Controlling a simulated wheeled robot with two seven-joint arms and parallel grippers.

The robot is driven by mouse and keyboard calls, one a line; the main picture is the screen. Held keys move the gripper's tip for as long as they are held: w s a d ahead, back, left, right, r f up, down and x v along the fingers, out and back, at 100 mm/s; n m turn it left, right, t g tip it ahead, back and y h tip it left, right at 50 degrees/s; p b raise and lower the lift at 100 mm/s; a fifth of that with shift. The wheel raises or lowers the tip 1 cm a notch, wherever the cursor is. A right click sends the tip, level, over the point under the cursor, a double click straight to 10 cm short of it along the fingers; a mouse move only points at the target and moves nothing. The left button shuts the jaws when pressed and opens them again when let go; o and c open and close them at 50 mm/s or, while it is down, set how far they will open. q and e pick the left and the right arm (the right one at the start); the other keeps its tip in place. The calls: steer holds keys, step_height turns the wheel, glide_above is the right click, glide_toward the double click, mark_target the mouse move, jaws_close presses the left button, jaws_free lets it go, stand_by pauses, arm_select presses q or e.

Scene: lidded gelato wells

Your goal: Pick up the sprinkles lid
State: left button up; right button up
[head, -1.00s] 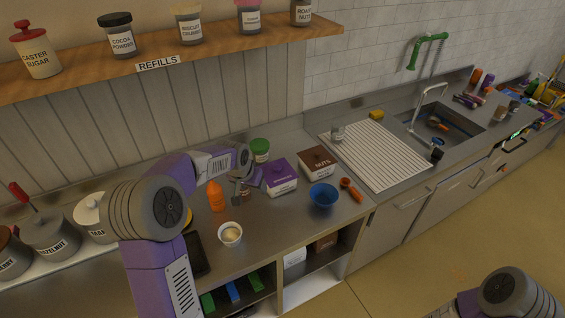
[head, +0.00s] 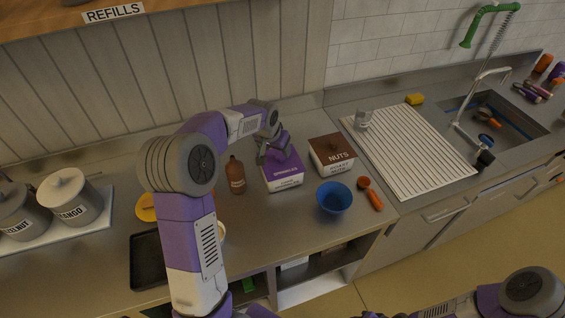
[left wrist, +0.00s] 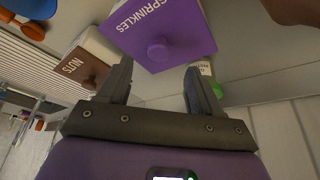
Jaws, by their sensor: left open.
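The sprinkles lid (head: 289,166) is purple and sits on a white box (head: 286,184) on the counter. In the left wrist view the sprinkles lid (left wrist: 185,28) shows its lettering and a round purple knob (left wrist: 158,50). My left gripper (head: 273,153) is open at the back of the lid, just above it. In the left wrist view my left gripper (left wrist: 158,78) has its fingers apart and empty, with the knob beyond the gap between the tips. The gripper partly hides the lid in the head view. My right gripper is out of view.
A nuts box (head: 332,155) with a brown lid stands close on the right. A blue bowl (head: 334,197) and an orange scoop (head: 371,193) are in front of it. A brown bottle (head: 236,176) stands left of the sprinkles box. A ribbed drainboard (head: 410,147) lies farther right.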

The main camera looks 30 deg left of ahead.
mark_target(281, 155)
arm_select(q)
steer(key=shift+w+f, duration=0.1)
steer(key=shift+f, duration=0.4)
steer(key=x, duration=0.4)
steer(key=shift+w+f, duration=0.15)
steer(key=shift+w, duration=0.1)
steer(key=shift+c, duration=0.2)
steer(key=c, duration=1.1)
step_height(281, 155, up, 10)
steer(key=shift+p, duration=0.45)
